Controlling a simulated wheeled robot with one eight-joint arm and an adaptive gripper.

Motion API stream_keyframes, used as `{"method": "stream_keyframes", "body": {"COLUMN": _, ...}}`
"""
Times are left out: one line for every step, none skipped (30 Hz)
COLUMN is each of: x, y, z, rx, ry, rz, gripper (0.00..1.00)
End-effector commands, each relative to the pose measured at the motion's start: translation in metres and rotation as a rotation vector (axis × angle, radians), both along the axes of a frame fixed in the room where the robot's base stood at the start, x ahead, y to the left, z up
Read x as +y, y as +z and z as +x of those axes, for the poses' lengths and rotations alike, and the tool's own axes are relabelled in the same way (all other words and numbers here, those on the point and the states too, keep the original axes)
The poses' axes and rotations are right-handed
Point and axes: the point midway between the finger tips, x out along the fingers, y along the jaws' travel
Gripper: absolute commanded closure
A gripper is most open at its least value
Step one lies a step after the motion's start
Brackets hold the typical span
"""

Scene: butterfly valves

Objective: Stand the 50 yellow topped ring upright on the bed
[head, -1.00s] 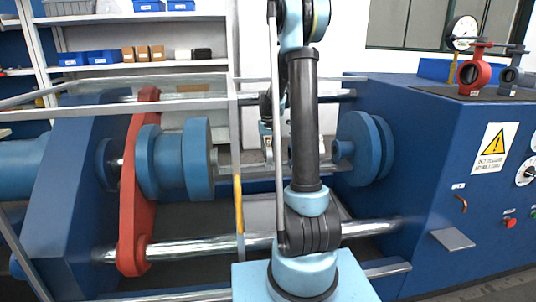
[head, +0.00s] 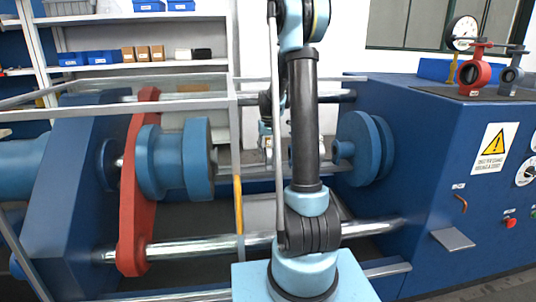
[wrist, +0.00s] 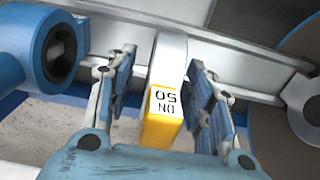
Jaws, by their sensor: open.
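The yellow topped ring (wrist: 166,66) shows in the middle of the wrist view, with its grey body seen edge-on. Its yellow block (wrist: 160,131) is nearest the camera, and a white label on it reads DN 50, upside down. My gripper (wrist: 160,64) is open, with one blue-padded finger on each side of the ring and a gap at the left finger. Pale grey bed rails (wrist: 240,60) lie behind the ring; I cannot tell whether the ring touches them. In the head view my arm largely hides the gripper and ring.
A blue hollow cylinder (wrist: 62,55) is left of my gripper in the wrist view. In the head view, blue flanges stand at left (head: 198,160) and right (head: 362,150). A red lever (head: 137,190) and a glazed guard frame (head: 150,108) are at left. A blue cabinet (head: 440,170) is at right.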

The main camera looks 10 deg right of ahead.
Motion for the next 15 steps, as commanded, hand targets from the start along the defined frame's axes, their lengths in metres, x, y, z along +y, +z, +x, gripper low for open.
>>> {"method": "stream_keyframes", "body": {"x": 0.0, "y": 0.0, "z": 0.0, "rx": 0.0, "ry": 0.0, "rz": 0.0, "gripper": 0.51}}
{"method": "stream_keyframes", "body": {"x": 0.0, "y": 0.0, "z": 0.0, "rx": 0.0, "ry": 0.0, "rz": 0.0, "gripper": 0.51}}
{"method": "stream_keyframes", "body": {"x": 0.0, "y": 0.0, "z": 0.0, "rx": 0.0, "ry": 0.0, "rz": 0.0, "gripper": 0.51}}
{"method": "stream_keyframes", "body": {"x": 0.0, "y": 0.0, "z": 0.0, "rx": 0.0, "ry": 0.0, "rz": 0.0, "gripper": 0.51}}
{"method": "stream_keyframes", "body": {"x": 0.0, "y": 0.0, "z": 0.0, "rx": 0.0, "ry": 0.0, "rz": 0.0, "gripper": 0.51}}
{"method": "stream_keyframes", "body": {"x": 0.0, "y": 0.0, "z": 0.0, "rx": 0.0, "ry": 0.0, "rz": 0.0, "gripper": 0.51}}
{"method": "stream_keyframes", "body": {"x": 0.0, "y": 0.0, "z": 0.0, "rx": 0.0, "ry": 0.0, "rz": 0.0, "gripper": 0.51}}
{"method": "stream_keyframes", "body": {"x": 0.0, "y": 0.001, "z": 0.0, "rx": 0.0, "ry": 0.0, "rz": 0.0, "gripper": 0.51}}
{"method": "stream_keyframes", "body": {"x": 0.0, "y": 0.002, "z": 0.0, "rx": 0.0, "ry": 0.0, "rz": 0.0, "gripper": 0.51}}
{"method": "stream_keyframes", "body": {"x": 0.0, "y": 0.004, "z": 0.0, "rx": 0.0, "ry": 0.0, "rz": 0.0, "gripper": 0.51}}
{"method": "stream_keyframes", "body": {"x": 0.0, "y": 0.006, "z": 0.0, "rx": 0.0, "ry": 0.0, "rz": 0.0, "gripper": 0.51}}
{"method": "stream_keyframes", "body": {"x": 0.0, "y": 0.01, "z": 0.0, "rx": 0.0, "ry": 0.0, "rz": 0.0, "gripper": 0.51}}
{"method": "stream_keyframes", "body": {"x": 0.0, "y": 0.013, "z": 0.0, "rx": 0.0, "ry": 0.0, "rz": 0.0, "gripper": 0.51}}
{"method": "stream_keyframes", "body": {"x": 0.0, "y": 0.017, "z": 0.0, "rx": 0.0, "ry": 0.0, "rz": 0.0, "gripper": 0.51}}
{"method": "stream_keyframes", "body": {"x": 0.0, "y": 0.024, "z": 0.0, "rx": 0.0, "ry": 0.0, "rz": 0.0, "gripper": 0.51}}
